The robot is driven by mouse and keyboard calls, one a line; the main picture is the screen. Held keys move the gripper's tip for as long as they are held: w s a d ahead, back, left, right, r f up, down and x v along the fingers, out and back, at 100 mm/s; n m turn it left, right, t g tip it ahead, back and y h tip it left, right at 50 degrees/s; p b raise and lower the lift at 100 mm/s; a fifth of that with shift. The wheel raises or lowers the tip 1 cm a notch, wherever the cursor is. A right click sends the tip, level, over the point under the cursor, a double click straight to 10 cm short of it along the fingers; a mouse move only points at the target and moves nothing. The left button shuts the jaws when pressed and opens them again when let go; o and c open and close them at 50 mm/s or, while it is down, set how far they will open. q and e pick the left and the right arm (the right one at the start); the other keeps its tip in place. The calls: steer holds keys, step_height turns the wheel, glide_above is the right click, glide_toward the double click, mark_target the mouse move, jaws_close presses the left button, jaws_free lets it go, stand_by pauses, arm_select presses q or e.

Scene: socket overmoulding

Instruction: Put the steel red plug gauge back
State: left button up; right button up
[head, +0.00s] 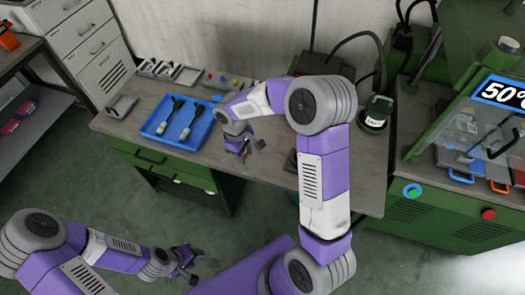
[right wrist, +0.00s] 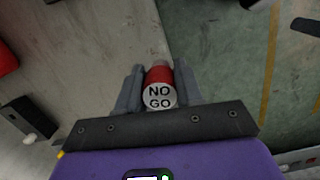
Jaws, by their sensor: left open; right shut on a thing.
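The steel red plug gauge (right wrist: 160,88) is in the right wrist view, with a red band and a round steel end marked "NO GO" facing the camera. My right gripper (right wrist: 159,90) is shut on it, one finger on each side. In the head view my right gripper (head: 242,152) hangs over the bench, right of the blue tray; the gauge is too small there to make out clearly. My left gripper (head: 186,262) is open and empty, low at the left in front of the bench, over the floor. I cannot tell which place belongs to the gauge.
A blue tray (head: 152,131) holds two dark-handled tools. Grey holders (head: 170,72) and a small panel with coloured knobs (head: 228,82) stand along the bench's back. A dark jar (head: 377,112) stands at the right, beside the green machine (head: 455,205). My right arm hides part of the bench.

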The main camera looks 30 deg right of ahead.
steer(key=w+d+n+t+b, duration=0.1)
steer(key=w+d+n+b, duration=0.15)
steer(key=d+n, duration=0.4)
steer(key=w+d+n+t+b, duration=0.1)
steer(key=w+d+n, duration=0.2)
steer(key=n, duration=0.7)
step_height(320, 180, down, 9)
steer(key=b, duration=0.3)
steer(key=shift+w+d, duration=0.1)
steer(key=shift+f, duration=0.15)
steer(key=o, duration=1.1)
steer(key=r+p, duration=0.1)
steer(key=r, duration=0.3)
steer(key=a+r+p, duration=0.1)
steer(key=r, duration=0.3)
steer(key=r+p, duration=0.1)
steer(key=r, duration=0.3)
steer(key=shift+s+a+r, duration=0.15)
steer(key=shift+s+a, duration=0.05)
steer(key=shift+s, duration=0.15)
